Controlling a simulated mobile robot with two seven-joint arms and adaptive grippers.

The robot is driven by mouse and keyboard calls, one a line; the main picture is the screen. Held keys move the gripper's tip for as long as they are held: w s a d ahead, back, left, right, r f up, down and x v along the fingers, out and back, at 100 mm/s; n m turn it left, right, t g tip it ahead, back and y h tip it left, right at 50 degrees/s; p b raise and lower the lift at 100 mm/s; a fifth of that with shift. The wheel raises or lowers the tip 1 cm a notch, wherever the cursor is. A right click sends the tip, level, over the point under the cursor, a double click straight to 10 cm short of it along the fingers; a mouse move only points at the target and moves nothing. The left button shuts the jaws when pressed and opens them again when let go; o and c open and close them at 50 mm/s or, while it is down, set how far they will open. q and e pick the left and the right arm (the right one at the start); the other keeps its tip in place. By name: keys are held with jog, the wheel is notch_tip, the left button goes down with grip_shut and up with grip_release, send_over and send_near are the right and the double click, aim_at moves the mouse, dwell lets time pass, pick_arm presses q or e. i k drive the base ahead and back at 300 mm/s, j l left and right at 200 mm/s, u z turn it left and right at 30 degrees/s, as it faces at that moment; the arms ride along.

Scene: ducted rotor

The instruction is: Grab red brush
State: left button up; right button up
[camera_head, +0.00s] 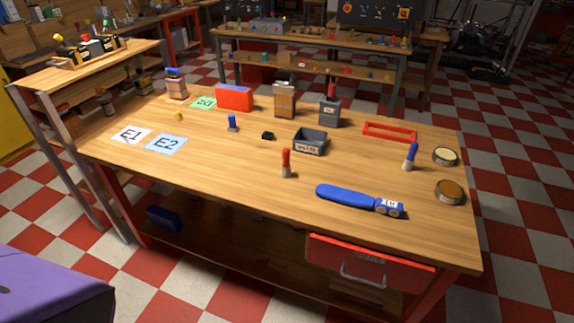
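A brush with a red handle (286,157) stands upright near the middle of the wooden table (235,165), with its pale end down on the tabletop. A similar brush with a blue handle (411,154) stands at the right side of the table. Neither of my grippers shows in the head view.
Near the red brush are a dark labelled bin (311,142) behind it and a long blue tool (345,196) to its right. A red frame (390,132), round tins (449,192) and labelled sheets (166,144) also lie here. Bare wood surrounds the brush.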

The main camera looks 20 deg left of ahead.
aim_at(286, 166)
jog(key=j+z, duration=0.4)
jog(key=j, duration=0.6)
jog(key=j+z, duration=0.35)
jog(key=j, duration=0.65)
